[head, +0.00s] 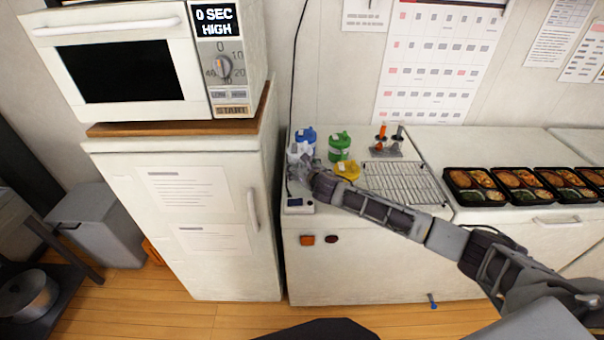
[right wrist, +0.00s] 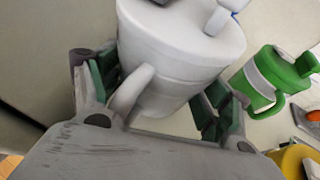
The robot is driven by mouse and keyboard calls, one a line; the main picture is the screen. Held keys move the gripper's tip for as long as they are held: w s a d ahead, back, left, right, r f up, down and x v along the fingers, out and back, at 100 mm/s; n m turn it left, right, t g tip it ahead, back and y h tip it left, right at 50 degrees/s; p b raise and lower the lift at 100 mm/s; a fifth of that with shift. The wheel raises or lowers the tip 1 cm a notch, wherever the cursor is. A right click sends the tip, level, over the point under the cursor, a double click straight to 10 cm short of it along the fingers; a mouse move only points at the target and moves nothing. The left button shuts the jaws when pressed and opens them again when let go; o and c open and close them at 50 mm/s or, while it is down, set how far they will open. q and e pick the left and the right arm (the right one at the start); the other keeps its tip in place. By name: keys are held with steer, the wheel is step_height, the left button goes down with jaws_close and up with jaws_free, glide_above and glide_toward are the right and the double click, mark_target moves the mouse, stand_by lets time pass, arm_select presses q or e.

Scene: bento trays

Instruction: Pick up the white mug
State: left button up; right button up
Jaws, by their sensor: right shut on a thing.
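The white mug (head: 297,149) is at the back left of the white counter, mostly behind my right gripper (head: 301,167) in the head view. In the right wrist view the white mug (right wrist: 190,50) is large and close, with a lid and its handle turned toward my palm. My right gripper (right wrist: 155,95) has one finger on each side of the mug body and is shut on it. I cannot tell whether the mug's base touches the counter. My left gripper is not in view.
A blue mug (head: 305,134) stands close behind the white one. A green mug (head: 340,142) and a yellow mug (head: 347,168) stand to the right. A wire rack (head: 405,185) and several bento trays (head: 474,199) lie farther right. The fridge (head: 190,220) rises directly left.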

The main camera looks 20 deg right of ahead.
mark_target(302, 153)
steer(key=shift+r, duration=3.1)
